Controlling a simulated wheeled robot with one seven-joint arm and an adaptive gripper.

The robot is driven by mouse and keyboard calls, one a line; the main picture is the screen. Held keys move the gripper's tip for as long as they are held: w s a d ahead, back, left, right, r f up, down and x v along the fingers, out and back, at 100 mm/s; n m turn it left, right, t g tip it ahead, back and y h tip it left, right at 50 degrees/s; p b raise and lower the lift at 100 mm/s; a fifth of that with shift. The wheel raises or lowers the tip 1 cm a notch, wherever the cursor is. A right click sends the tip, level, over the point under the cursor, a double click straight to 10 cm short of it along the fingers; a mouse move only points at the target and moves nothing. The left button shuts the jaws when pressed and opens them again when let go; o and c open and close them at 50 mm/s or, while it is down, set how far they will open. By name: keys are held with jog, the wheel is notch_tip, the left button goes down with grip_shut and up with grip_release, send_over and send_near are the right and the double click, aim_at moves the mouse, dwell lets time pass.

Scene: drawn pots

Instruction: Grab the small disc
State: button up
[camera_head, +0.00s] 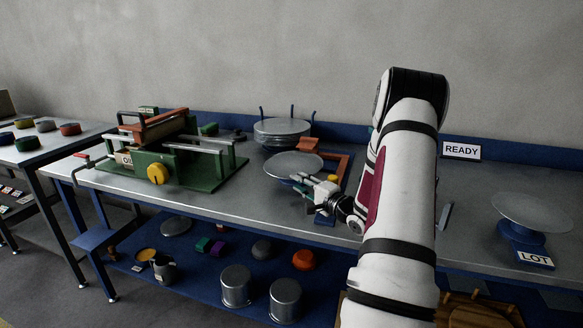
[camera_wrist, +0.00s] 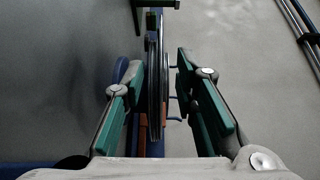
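A flat grey metal disc (camera_head: 292,164) lies level on a low support near the bench's middle; I take it as the small disc. My gripper (camera_head: 312,187) is at its near right edge in the head view. In the wrist view my gripper (camera_wrist: 160,62) is open, with a green-padded finger on each side. Thin grey disc edges (camera_wrist: 155,85) show edge-on between the fingers, nearer the left one. A clear gap shows on the right; I cannot tell whether the left finger touches. The disc's support is partly hidden by my gripper.
A stack of grey discs (camera_head: 283,128) stands behind, between blue posts. An orange-brown frame (camera_head: 335,160) is close to the right. A green press (camera_head: 180,160) stands left. Another disc (camera_head: 533,211) sits on a blue stand marked LOT at right. The bench front (camera_head: 240,200) is clear.

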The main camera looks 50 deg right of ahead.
jog(key=shift+w+d, duration=0.15)
jog(key=shift+w, duration=0.5)
jog(key=shift+w+d, duration=0.15)
jog(key=shift+w, duration=0.5)
grip_shut()
jog(key=shift+r, duration=0.2)
jog(key=shift+r, duration=0.2)
jog(key=s+a+r+p, duration=0.1)
jog(key=s+a+r, duration=0.1)
jog(key=s+a, duration=0.2)
jog(key=s+a+r, duration=0.2)
jog(key=s+a, duration=0.2)
jog(key=s, duration=0.5)
jog(key=shift+s+r+p, duration=0.15)
jog(key=shift+s+p, duration=0.25)
jog(key=shift+a, duration=0.1)
